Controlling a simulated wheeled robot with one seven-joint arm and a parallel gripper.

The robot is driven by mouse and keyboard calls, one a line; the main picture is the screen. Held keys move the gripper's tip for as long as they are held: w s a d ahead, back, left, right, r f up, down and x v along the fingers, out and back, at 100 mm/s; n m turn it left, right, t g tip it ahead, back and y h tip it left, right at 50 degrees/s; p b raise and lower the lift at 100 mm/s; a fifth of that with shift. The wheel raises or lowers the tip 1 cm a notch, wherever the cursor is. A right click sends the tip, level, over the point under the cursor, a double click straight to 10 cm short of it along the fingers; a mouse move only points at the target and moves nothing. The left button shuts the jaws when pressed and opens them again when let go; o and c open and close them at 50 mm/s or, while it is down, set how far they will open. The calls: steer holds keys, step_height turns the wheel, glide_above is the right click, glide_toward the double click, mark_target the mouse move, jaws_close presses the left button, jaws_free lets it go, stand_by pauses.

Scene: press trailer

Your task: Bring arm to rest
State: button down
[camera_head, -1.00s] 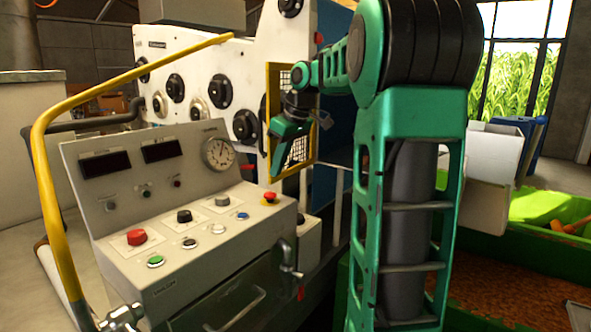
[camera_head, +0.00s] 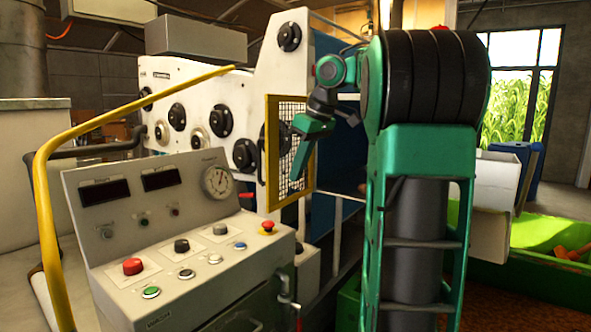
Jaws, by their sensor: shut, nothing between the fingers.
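My arm (camera_head: 418,200) is green and dark grey and stands in the right half of the head view. Its upper part is folded over to the left, ending in my gripper (camera_head: 296,170). The gripper is shut and empty, and its fingers point down and to the left. It hangs in front of the yellow-framed mesh guard (camera_head: 272,155) on the white machine, apart from the control panel below. I cannot tell whether it touches the guard.
A control console (camera_head: 190,240) with buttons and a dial stands at lower left, with a yellow rail (camera_head: 45,190) beside it. The white press (camera_head: 215,85) with black knobs stands behind. A green bin (camera_head: 530,262) is at the right.

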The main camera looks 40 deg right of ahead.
steer(key=shift+s+d+r, duration=0.1)
steer(key=shift+s+r, duration=0.1)
steer(key=shift+r, duration=0.15)
steer(key=s+a+f+m, duration=0.2)
steer(key=a+f+m, duration=0.1)
steer(key=a+f, duration=0.3)
steer(key=s+a+f+m+g, duration=0.2)
steer(key=s+f+m, duration=0.1)
steer(key=s+f, duration=0.8)
steer(key=s+a+f+m+g, duration=0.2)
steer(key=s+a+f+m, duration=0.1)
steer(key=s+f, duration=0.7)
steer(key=shift+s+a+f+h, duration=0.25)
steer(key=shift+s+f+h, duration=0.15)
steer(key=shift+s, duration=0.6)
steer(key=shift+s+r, duration=0.1)
